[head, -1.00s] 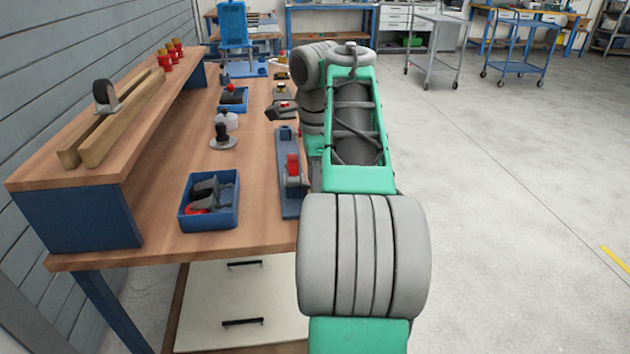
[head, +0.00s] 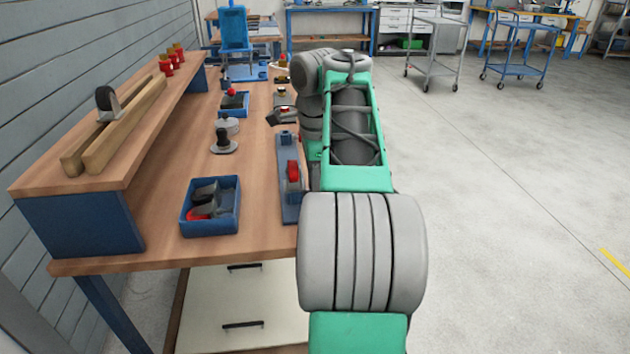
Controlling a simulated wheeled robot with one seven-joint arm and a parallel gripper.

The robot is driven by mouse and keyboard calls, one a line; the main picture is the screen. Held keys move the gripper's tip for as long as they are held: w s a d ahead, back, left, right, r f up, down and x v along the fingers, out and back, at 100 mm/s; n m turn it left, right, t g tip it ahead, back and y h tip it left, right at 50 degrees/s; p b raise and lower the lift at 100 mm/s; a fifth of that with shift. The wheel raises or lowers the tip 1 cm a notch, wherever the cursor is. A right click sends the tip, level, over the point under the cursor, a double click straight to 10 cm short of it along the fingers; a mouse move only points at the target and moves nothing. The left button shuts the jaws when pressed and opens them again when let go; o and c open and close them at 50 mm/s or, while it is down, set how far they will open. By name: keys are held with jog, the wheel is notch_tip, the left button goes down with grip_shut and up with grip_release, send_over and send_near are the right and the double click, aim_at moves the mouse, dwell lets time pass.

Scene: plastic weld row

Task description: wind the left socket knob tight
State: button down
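My gripper (head: 272,118) is small and dark in the head view, low over the right part of the bench, beyond the blue-grey fixture plate. Its fingers point left; I cannot tell whether they are open or shut. A small red and brass piece (head: 284,109) shows right at the gripper, perhaps a socket knob; contact cannot be made out. Farther back, another small brass-topped piece (head: 281,89) stands on a grey plate. I cannot tell for sure which is the left socket knob. My arm hides what lies to the right.
The fixture plate (head: 289,205) carries a red block (head: 292,171). A blue bin (head: 211,228) with dark and red parts, a black-handled tool (head: 223,140) and a smaller blue bin (head: 235,110) stand on the bench (head: 160,235). A raised shelf (head: 60,180) runs along the left.

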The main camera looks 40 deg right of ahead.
jog(key=r+p, duration=0.1)
jog(key=p, duration=0.2)
jog(key=shift+w+g+y, duration=0.1)
jog(key=shift+g+y, duration=0.2)
jog(key=shift+g, duration=0.1)
jog(key=g+y+p, duration=0.1)
jog(key=p, duration=0.5)
jog(key=shift+w+d+r+g, duration=0.1)
jog(key=shift+w+g, duration=0.05)
jog(key=shift+g, duration=0.25)
jog(key=g+p, duration=0.1)
jog(key=p, duration=0.2)
jog(key=g+y+p, duration=0.1)
jog(key=p, duration=0.1)
jog(key=f+g+y+p, duration=0.1)
jog(key=p, duration=0.2)
jog(key=shift+w+d+p, duration=0.2)
jog(key=shift+w+p, duration=0.05)
jog(key=shift+p, duration=0.05)
jog(key=g+p, duration=0.1)
jog(key=y+p, duration=0.1)
jog(key=shift+f+g+p, duration=0.25)
jog(key=shift+g+p, duration=0.1)
jog(key=shift+g, duration=0.05)
jog(key=shift+w+d+f+y, duration=0.1)
jog(key=shift+y, duration=0.2)
jog(key=c, duration=1.1)
grip_release()
jog(key=shift+c, duration=0.2)
jog(key=shift+f, duration=0.1)
